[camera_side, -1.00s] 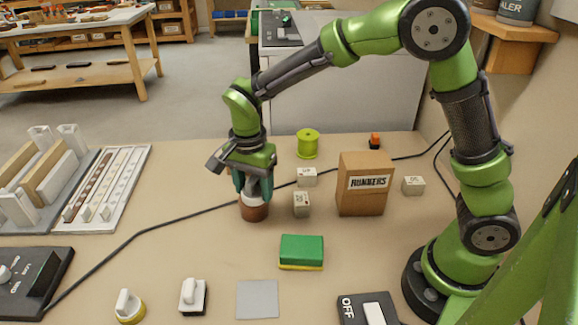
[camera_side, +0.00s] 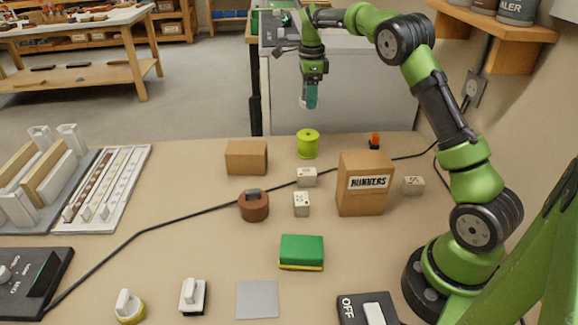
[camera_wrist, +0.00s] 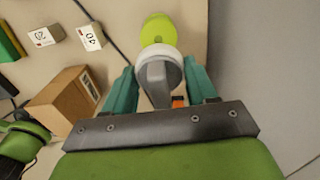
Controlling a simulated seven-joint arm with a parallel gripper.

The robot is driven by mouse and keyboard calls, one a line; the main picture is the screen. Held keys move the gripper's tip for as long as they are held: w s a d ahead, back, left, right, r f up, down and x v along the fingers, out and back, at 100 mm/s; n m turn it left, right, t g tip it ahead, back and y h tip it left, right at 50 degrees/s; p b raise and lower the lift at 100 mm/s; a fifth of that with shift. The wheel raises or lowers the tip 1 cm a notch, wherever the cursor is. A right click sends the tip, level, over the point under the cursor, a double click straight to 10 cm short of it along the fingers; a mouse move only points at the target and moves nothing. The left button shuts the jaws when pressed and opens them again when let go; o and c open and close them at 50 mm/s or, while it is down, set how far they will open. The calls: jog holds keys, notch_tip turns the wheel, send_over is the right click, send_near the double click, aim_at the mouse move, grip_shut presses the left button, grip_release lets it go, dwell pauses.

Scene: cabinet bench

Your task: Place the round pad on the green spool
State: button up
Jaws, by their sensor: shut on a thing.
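The green spool (camera_side: 307,146) stands upright on the bench near its back edge; in the wrist view its lime top (camera_wrist: 157,27) shows beyond the held piece. My gripper (camera_side: 309,103) is high above the bench, over the spool's part of the picture and apart from it. In the wrist view its teal fingers (camera_wrist: 160,78) are shut on a pale round pad (camera_wrist: 165,52) with a grey handle. The pad partly covers the spool there. In the side view the pad is mostly hidden by the fingers.
A brown round block with a dark handle (camera_side: 254,206) stands left of centre. A cardboard box (camera_side: 246,158), a tall "RUNNERS" box (camera_side: 364,184), small white blocks (camera_side: 301,204) and a green-yellow sponge (camera_side: 301,252) stand around. A black cable crosses the bench.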

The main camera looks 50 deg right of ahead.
aim_at(308, 134)
notch_tip(308, 134, down, 9)
jog(key=shift+a+f, duration=0.1)
jog(key=shift+f, duration=0.1)
jog(key=shift+f, duration=0.1)
jog(key=o, duration=1)
